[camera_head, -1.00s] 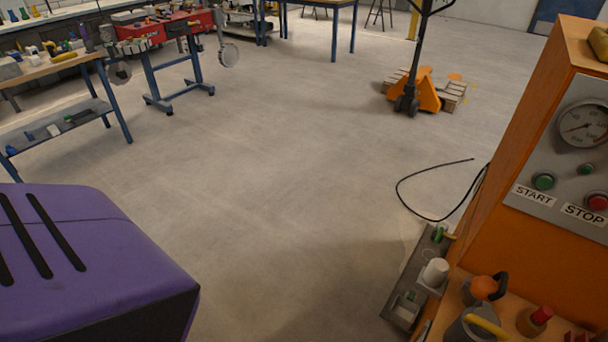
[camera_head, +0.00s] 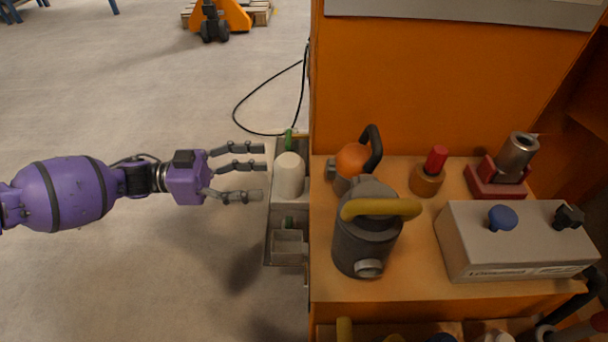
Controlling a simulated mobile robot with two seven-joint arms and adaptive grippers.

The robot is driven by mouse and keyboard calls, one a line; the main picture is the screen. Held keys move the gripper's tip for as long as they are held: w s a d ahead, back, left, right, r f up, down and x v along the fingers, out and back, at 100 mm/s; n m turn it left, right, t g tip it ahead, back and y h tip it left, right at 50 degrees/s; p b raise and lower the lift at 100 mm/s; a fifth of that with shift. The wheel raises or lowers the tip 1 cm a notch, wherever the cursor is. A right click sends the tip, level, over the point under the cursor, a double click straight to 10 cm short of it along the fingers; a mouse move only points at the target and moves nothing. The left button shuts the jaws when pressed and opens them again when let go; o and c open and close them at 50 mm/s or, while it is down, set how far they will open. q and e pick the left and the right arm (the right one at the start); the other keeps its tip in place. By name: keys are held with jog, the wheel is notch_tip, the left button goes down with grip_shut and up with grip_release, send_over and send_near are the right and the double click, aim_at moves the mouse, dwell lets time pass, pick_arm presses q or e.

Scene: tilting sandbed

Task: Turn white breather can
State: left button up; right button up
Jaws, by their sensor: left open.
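The white breather can (camera_head: 289,176) is a small pale cylinder standing upright on a grey side tray (camera_head: 270,226) at the left edge of the orange cabinet. My left gripper (camera_head: 262,173) reaches in from the left with its fingers spread and pointing right at the can. The fingertips end just left of the can, and I cannot tell whether any of them touches it. The gripper is open and empty. My right gripper is out of view.
A grey canister with a yellow handle (camera_head: 368,235), an orange-topped item (camera_head: 352,160), a red-capped knob (camera_head: 435,160) and a grey control box (camera_head: 515,242) crowd the cabinet shelf. Open floor lies to the left.

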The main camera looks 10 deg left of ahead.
aim_at(291, 169)
pick_arm(q)
jog(key=shift+g, duration=0.3)
jog(key=x, duration=0.2)
jog(key=b+x, duration=0.1)
jog(key=x, duration=0.1)
jog(key=w+x, duration=0.1)
jog(key=x, duration=0.1)
jog(key=shift+d+r, duration=0.1)
jog(key=shift+r, duration=0.3)
jog(key=shift+w+d+b, duration=0.15)
jog(key=shift+d+b, duration=0.2)
jog(key=shift+d, duration=0.25)
jog(key=shift+r, duration=0.1)
